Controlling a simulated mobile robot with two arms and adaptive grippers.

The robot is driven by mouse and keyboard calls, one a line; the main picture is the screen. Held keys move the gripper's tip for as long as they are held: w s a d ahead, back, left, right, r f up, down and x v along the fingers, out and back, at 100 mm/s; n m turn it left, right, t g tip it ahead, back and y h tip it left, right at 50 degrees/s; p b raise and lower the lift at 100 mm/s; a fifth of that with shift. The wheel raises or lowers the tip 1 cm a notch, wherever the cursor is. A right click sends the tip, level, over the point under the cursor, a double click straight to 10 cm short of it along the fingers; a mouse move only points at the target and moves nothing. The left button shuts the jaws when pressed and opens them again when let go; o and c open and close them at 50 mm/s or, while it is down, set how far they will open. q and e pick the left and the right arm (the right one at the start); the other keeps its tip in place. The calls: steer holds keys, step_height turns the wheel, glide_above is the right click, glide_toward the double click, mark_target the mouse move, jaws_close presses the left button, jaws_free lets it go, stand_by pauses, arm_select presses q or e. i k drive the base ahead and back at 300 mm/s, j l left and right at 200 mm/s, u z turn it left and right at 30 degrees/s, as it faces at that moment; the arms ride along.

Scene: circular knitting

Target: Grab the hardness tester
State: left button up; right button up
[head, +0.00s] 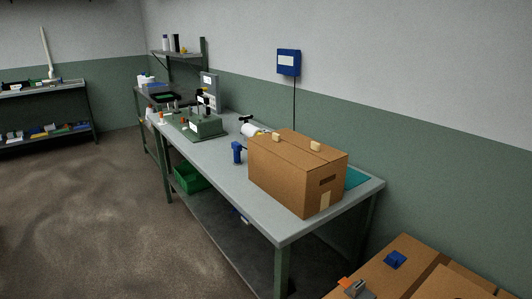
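I cannot tell for certain which object is the hardness tester. A small blue upright tool (238,152) stands on the grey workbench (285,222), just left of the cardboard box. A white and black item (250,130) lies behind it, partly hidden by the box. A green-based device (197,124) with a white label sits farther along the bench. A grey upright instrument (210,92) stands behind that device. Neither of my grippers is in view.
A large cardboard box (282,175) covers much of the bench's near end. More cardboard boxes (405,280) at bottom right carry a blue item (395,259) and a grey-orange item (357,288). A green bin (190,178) sits below the bench. Floor at left is clear.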

mark_target(237, 148)
steer(key=i+j+z, duration=0.45)
steer(key=j+z, duration=0.2)
steer(key=j, duration=0.25)
steer(key=i+j+z, duration=0.25)
steer(key=k+j, duration=0.05)
steer(key=k, duration=0.05)
